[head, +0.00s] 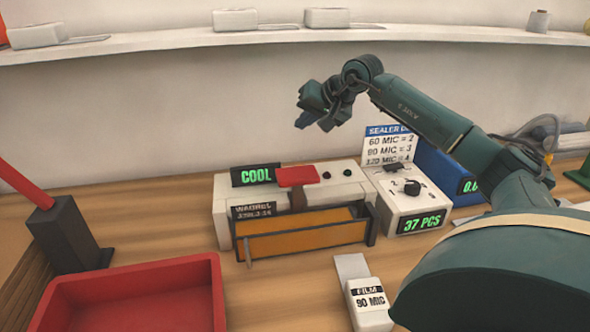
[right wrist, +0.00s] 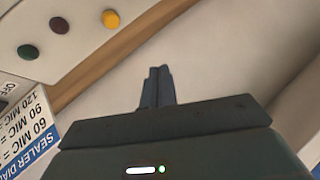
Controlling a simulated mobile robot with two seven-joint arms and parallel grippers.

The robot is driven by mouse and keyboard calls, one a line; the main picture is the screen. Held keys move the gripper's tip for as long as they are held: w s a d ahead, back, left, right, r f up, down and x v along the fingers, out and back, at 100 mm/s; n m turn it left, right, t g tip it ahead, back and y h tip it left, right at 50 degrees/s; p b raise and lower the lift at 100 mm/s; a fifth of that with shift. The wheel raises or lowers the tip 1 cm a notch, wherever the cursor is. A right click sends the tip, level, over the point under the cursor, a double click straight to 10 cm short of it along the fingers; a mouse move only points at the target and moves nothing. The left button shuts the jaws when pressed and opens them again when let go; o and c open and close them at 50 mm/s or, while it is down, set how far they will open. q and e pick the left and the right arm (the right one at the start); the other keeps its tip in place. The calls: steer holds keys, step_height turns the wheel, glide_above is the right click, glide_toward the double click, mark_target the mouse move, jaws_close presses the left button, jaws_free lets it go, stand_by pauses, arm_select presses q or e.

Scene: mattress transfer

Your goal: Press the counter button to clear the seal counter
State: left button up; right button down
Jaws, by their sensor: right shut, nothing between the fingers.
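The white sealer (head: 222,218) stands on the bench with a display reading COOL (head: 257,175) and a red handle (head: 297,176). The counter display (head: 421,222) to its right reads 37 PCS, on a white box with a black dial (head: 412,187). My right gripper (head: 303,121) is shut and empty, raised behind and above the sealer. The right wrist view shows its closed fingers (right wrist: 158,75), with a green button (right wrist: 27,52), a dark red button (right wrist: 60,25) and a yellow button (right wrist: 110,18) beyond, apart from them. I cannot tell which is the counter button. My left gripper is out of view.
A sign (head: 390,146) lists dial settings beside a blue box (head: 438,171). A red bin (head: 130,270), a dark block with a red bar (head: 70,235) and a FILM 90 MIC box (head: 369,302) are in front. A shelf (head: 190,43) runs along the wall.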

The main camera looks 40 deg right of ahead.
steer(key=shift+s, duration=0.1)
step_height(320, 180, down, 7)
steer(key=b, duration=0.6)
steer(key=shift+r, duration=0.1)
steer(key=shift+f+b, duration=0.35)
steer(key=shift+f, duration=0.35)
steer(key=shift+f+b, duration=0.3)
steer(key=shift+b, duration=0.15)
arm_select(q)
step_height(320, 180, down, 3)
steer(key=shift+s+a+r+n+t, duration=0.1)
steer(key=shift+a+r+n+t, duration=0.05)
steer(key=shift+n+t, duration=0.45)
